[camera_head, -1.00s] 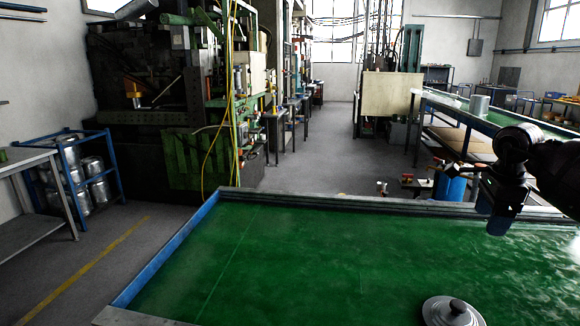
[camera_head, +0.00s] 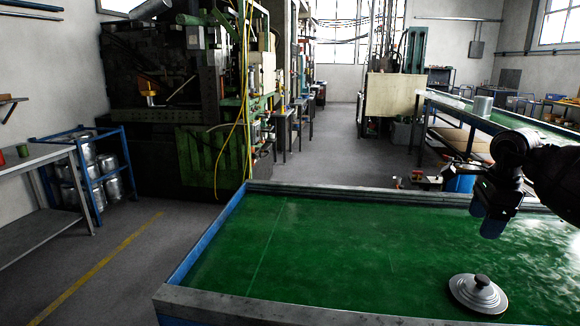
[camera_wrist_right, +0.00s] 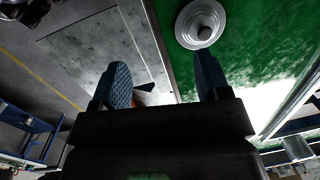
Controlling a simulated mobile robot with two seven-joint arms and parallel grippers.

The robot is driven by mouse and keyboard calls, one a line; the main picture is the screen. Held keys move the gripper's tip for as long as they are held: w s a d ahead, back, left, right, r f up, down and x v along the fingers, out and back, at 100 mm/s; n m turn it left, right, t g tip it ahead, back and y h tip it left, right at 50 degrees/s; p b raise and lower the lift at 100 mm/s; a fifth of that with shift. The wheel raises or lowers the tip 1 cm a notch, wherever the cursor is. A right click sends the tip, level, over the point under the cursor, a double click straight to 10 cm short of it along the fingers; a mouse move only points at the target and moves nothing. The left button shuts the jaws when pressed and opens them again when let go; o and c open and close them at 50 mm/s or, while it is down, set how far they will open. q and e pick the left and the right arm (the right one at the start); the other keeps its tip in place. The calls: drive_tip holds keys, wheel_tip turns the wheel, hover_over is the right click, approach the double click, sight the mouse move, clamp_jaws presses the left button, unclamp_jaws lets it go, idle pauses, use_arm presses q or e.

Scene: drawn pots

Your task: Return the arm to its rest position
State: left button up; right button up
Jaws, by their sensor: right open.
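My right arm enters from the right in the head view. Its gripper (camera_head: 485,222) is above the green tabletop, behind and above a round grey lid. In the right wrist view, the two blue-padded fingers of this gripper (camera_wrist_right: 160,85) stand apart with nothing held between them. The lid (camera_head: 478,294) has a dark knob and lies flat on the green table surface near its front edge. The lid also shows in the right wrist view (camera_wrist_right: 187,28), beyond the right finger's tip and apart from the gripper. My left gripper is not in view.
The green table (camera_head: 300,240) has a raised rim and is clear to the left of the lid. A blue rack (camera_head: 95,175) with metal pots stands at the left beside a grey bench (camera_head: 35,160). Green machinery (camera_head: 205,155) stands behind. A grey pot (camera_head: 481,106) sits on a farther table.

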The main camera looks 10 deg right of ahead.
drive_tip(key=s+a+f+m+t+y, duration=0.1)
drive_tip(key=a+f+m+t+y, duration=0.25)
drive_tip(key=a+y, duration=0.65)
drive_tip(key=s+a+f+m+t+y, duration=0.1)
drive_tip(key=a+f+m+t+y, duration=0.3)
drive_tip(key=a, duration=1.1)
drive_tip(key=s+d+f+m+t+h, duration=0.4)
drive_tip(key=m+h, duration=0.5)
drive_tip(key=m, duration=0.8)
drive_tip(key=s+d+f+m+t+h, duration=0.2)
drive_tip(key=s+d+f+m+h, duration=0.5)
drive_tip(key=m, duration=1)
drive_tip(key=s+a+f+m+g, duration=0.3)
drive_tip(key=s+f+m+g, duration=0.15)
drive_tip(key=s, duration=0.45)
drive_tip(key=s+a+f+m+g, duration=0.35)
drive_tip(key=s+g, duration=0.25)
drive_tip(key=s, duration=0.3)
drive_tip(key=w+f+t+b, duration=0.3)
drive_tip(key=f+b, duration=0.2)
drive_tip(key=f, duration=0.6)
drive_tip(key=w+f+n+t+y+b, duration=0.1)
drive_tip(key=w+f+t+b, duration=0.2)
drive_tip(key=f, duration=0.8)
drive_tip(key=shift+w+t+b, duration=0.35)
drive_tip(key=shift+t+b, duration=0.15)
drive_tip(key=shift+b, duration=0.5)
